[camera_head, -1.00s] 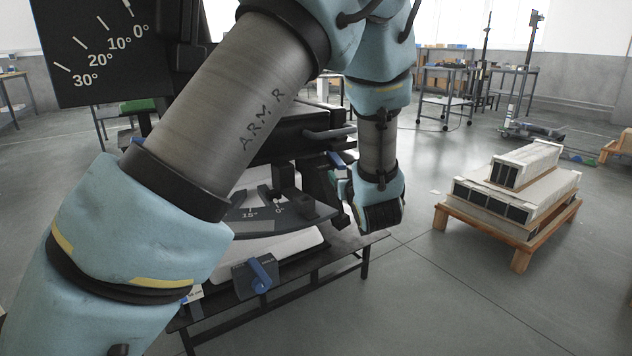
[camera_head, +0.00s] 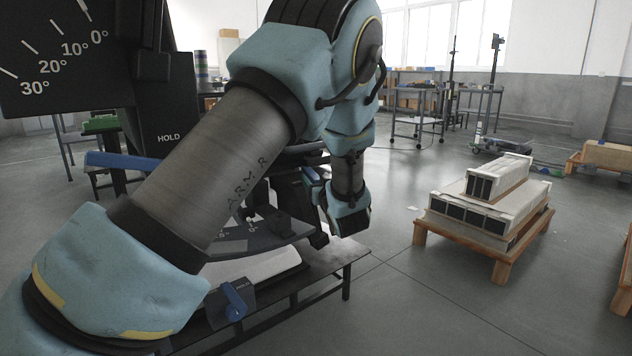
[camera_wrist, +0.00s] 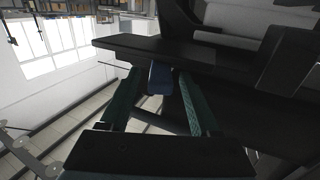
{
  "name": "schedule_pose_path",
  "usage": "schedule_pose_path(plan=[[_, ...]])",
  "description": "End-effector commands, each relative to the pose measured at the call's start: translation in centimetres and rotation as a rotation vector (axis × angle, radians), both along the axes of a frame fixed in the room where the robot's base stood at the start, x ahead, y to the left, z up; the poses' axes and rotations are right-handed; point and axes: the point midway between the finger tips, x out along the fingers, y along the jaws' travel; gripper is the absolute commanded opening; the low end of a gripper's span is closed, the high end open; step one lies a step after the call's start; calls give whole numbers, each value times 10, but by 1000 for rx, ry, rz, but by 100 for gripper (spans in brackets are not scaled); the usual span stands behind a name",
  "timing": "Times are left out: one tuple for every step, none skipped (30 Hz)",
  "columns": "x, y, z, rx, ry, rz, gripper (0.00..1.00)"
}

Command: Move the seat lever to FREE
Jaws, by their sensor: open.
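A blue lever (camera_head: 235,300) sits tilted on a dark labelled block at the front edge of the low black stand. A long blue handle (camera_head: 122,160) juts out near the HOLD mark on the dark column at left. I cannot tell which is the seat lever; the small lettering is unreadable. In the wrist view my gripper (camera_wrist: 160,76) has its two teal fingers apart. A blue end piece (camera_wrist: 159,79) shows between the fingertips, under a dark plate; contact is not clear. In the head view my arm reaches over the stand and my fingers cannot be made out.
A black dial board (camera_head: 65,55) with degree marks stands at upper left. The black stand (camera_head: 330,262) carries a dark angle scale (camera_head: 265,238). A wooden pallet (camera_head: 505,252) with stacked pale blocks stands at right. Open grey floor lies between.

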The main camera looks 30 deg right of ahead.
Motion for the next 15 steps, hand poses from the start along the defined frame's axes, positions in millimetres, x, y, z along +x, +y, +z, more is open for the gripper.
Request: schedule_pose_path(plan=[[2,0,0,0,0,0,63],[3,0,0,1,0,0,63],[4,-1,0,1,0,0,63],[5,-1,0,1,0,0,63],[5,-1,0,1,0,0,63],[5,-1,0,1,0,0,63],[5,-1,0,1,0,0,63],[5,-1,0,1,0,0,63],[5,-1,0,1,0,0,63],[4,-1,0,1,0,0,63],[4,-1,0,1,0,0,61],[4,-1,0,1,0,0,56],[4,-1,0,1,0,0,53],[4,-1,0,1,0,0,50],[4,-1,0,1,0,0,45]])
